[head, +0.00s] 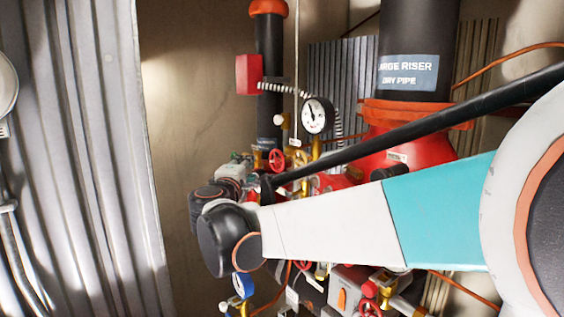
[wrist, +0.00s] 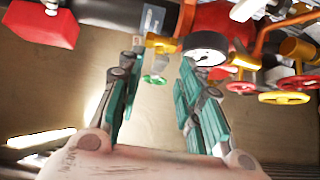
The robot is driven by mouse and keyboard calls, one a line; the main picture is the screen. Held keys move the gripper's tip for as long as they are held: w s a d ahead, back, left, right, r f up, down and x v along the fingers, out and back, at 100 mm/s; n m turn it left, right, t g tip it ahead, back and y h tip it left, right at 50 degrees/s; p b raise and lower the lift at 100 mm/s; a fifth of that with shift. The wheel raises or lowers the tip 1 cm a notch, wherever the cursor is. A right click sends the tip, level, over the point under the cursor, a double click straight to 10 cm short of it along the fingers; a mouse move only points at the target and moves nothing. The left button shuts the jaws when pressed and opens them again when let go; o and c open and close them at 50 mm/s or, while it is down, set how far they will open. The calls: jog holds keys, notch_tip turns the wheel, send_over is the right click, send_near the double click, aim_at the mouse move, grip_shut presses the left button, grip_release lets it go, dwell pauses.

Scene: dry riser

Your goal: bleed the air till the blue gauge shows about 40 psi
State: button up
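The blue gauge (head: 243,285) is low in the head view, just below my wrist. It is seen at a steep angle, so its reading cannot be made out. My gripper (wrist: 160,62) is open in the wrist view, with its teal fingers apart and nothing between the pads. A small green-handled valve (wrist: 154,79) shows beyond and between the fingertips, apart from them. A brass fitting (wrist: 162,43) is just above it. A round gauge with a white face and dark rim (wrist: 205,50) is beyond the right finger. My arm hides much of the pipework in the head view.
A larger white-faced gauge (head: 317,115) stands above my arm. The large red and black riser (head: 415,120) is behind it. Red handwheels (wrist: 240,87) and a yellow handwheel (wrist: 285,98) crowd the right. A red box (wrist: 45,22) is upper left. Corrugated metal (head: 85,150) stands left.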

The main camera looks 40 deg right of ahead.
jog(key=v, duration=0.9)
jog(key=shift+d, duration=0.15)
jog(key=s+f+m+g+y, duration=0.4)
jog(key=s+f+m+y, duration=0.1)
jog(key=s+f, duration=0.8)
jog(key=s+a+f+m+g+y, duration=0.2)
jog(key=s+a+f+m+y, duration=0.4)
jog(key=s+a+f, duration=0.4)
notch_tip(320, 180, down, 35)
jog(key=w+n+y+b, duration=0.1)
jog(key=b, duration=3.4)
jog(key=shift+w+a+b, duration=0.3)
jog(key=shift+a, duration=0.05)
